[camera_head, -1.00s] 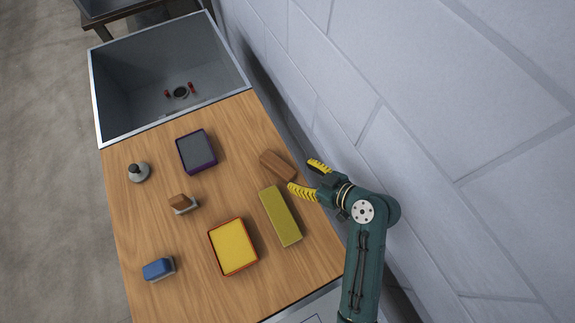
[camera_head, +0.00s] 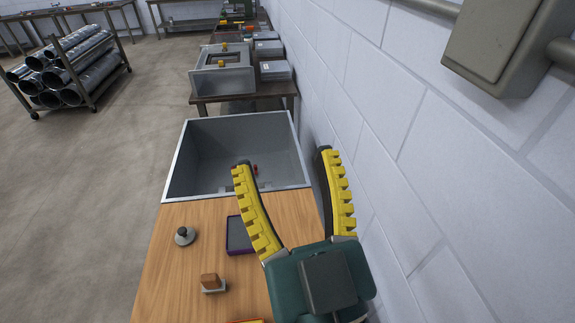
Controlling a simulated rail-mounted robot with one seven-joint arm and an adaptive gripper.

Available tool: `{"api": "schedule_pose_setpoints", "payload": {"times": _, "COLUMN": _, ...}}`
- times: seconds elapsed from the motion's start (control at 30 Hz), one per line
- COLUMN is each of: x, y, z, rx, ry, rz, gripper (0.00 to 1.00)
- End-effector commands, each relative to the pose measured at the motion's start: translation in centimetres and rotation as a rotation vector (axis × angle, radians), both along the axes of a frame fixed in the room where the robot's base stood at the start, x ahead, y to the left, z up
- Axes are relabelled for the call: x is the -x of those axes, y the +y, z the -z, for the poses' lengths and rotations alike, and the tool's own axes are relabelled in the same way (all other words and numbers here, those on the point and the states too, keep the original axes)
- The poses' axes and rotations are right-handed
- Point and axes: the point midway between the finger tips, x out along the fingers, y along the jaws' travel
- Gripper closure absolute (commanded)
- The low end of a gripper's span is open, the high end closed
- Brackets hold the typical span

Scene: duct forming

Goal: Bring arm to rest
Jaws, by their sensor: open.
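My gripper (camera_head: 282,165) is raised close to the camera, at the right of the wooden bench top (camera_head: 165,275). Its two yellow ridged fingers point away and stand wide apart, with nothing between them. One finger overlaps the view of the grey bin and the dark purple-edged tray (camera_head: 236,236); the other lies in front of the white block wall. The gripper's body hides the bench's right part.
A grey open bin (camera_head: 180,165) adjoins the bench's far end. A small knobbed grey piece (camera_head: 185,236) and a brown block on a light base (camera_head: 211,283) stand on the bench. The block wall (camera_head: 400,150) runs along the right. A pipe rack (camera_head: 70,70) stands far left.

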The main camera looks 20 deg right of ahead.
Motion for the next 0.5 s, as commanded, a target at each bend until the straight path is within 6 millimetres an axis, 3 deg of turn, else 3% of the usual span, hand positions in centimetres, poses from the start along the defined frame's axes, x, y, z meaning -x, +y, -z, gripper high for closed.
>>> {"api": "schedule_pose_setpoints", "payload": {"times": 0.33, "x": 0.5, "y": 0.2, "z": -0.6, "rx": -0.013, "ry": -0.02, "rz": -0.001, "gripper": 0.32}}
{"api": "schedule_pose_setpoints", "payload": {"times": 0.5, "x": 0.5, "y": 0.1, "z": -5.0, "rx": -0.014, "ry": -0.02, "rz": -0.001, "gripper": 0.32}}
